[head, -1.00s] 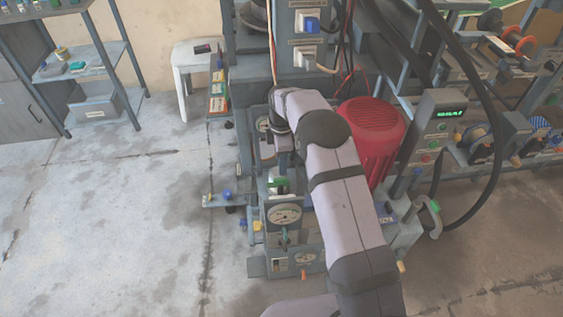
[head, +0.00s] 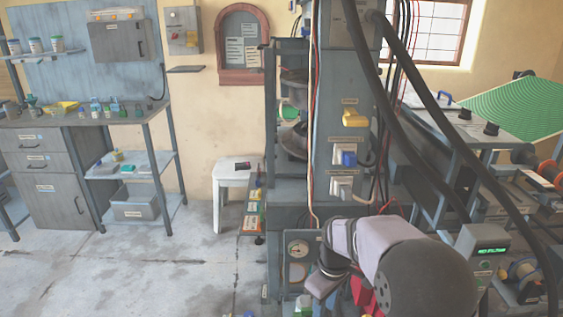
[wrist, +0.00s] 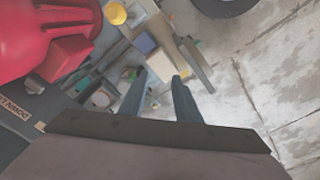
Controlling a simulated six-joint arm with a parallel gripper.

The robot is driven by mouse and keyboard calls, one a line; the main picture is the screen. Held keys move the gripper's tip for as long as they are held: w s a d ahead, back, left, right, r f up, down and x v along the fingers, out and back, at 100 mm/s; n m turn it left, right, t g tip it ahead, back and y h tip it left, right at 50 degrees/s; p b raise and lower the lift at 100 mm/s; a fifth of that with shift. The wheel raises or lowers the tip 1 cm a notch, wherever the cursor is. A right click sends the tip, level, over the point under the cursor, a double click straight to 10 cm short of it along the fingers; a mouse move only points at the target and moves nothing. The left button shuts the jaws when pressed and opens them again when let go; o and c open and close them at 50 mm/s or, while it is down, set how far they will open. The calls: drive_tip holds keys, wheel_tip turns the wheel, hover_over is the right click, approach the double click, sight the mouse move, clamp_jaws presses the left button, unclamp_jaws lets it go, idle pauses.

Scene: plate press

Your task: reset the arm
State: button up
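My gripper (wrist: 160,78) shows in the wrist view as two grey fingers with a gap between them, and nothing is seen held there. It hangs above the press machine's fittings, seen from above. The machine's red motor housing (wrist: 35,40) is at upper left of the wrist view, to the left of the fingers. In the head view my arm is at lower centre right, bent in front of the press column (head: 345,110), and its fingers cannot be made out. The red housing is mostly hidden behind my arm there.
A white stool (head: 235,180) stands left of the machine. A workbench (head: 90,118) with drawers and bottles is at far left. Thick black hoses hang at the right, near the green-lit control box (head: 483,245). Bare floor (head: 190,260) lies left of the machine.

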drive_tip(key=s+d+m, duration=0.2)
drive_tip(key=s+m, duration=0.2)
drive_tip(key=s, duration=0.6)
drive_tip(key=s+d+m, duration=0.2)
drive_tip(key=s+m, duration=0.2)
drive_tip(key=s, duration=0.5)
wheel_tip(320, 180, up, 23)
drive_tip(key=s+p, duration=0.1)
drive_tip(key=p, duration=2.2)
drive_tip(key=shift+f+m+g, duration=0.2)
drive_tip(key=shift+m+g, duration=0.1)
drive_tip(key=shift+g, duration=0.1)
